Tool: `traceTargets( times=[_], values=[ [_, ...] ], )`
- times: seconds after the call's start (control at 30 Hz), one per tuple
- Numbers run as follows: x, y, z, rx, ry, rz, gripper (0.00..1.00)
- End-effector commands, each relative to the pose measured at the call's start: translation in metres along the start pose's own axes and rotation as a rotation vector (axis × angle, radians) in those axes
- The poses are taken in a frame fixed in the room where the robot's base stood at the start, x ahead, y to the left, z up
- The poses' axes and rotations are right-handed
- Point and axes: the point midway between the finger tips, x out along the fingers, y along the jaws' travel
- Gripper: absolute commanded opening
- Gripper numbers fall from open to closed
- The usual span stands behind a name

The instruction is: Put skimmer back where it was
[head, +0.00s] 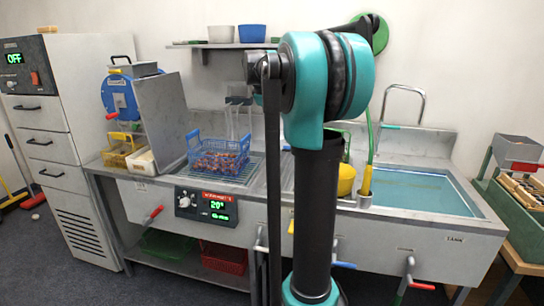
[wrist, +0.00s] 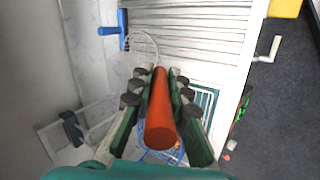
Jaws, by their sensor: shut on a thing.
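In the wrist view my gripper (wrist: 157,88) is shut on the orange-red handle of the skimmer (wrist: 160,118). The handle lies lengthwise between the dark finger pads. A round wire mesh head (wrist: 141,46) shows beyond the fingertips and appears to belong to the skimmer. In the head view my own arm stands across the middle, and I cannot make out the gripper or the held skimmer there.
The blue basket of chestnuts (head: 218,160) stands on the metal counter, left of my arm. A wall shelf (head: 222,45) holds containers above. A water-filled sink (head: 420,192) lies right. A blue-handled lever (wrist: 112,30) shows in the wrist view.

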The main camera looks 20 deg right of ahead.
Motion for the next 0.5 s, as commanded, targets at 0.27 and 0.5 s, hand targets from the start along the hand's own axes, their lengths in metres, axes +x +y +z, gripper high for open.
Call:
traceTargets(
  times=[0.27,0.5],
  values=[
    [0.058,-0.037,0.000,-0.001,0.000,0.000,0.00],
    [0.085,-0.054,0.001,-0.001,0.000,0.000,0.00]
  ],
)
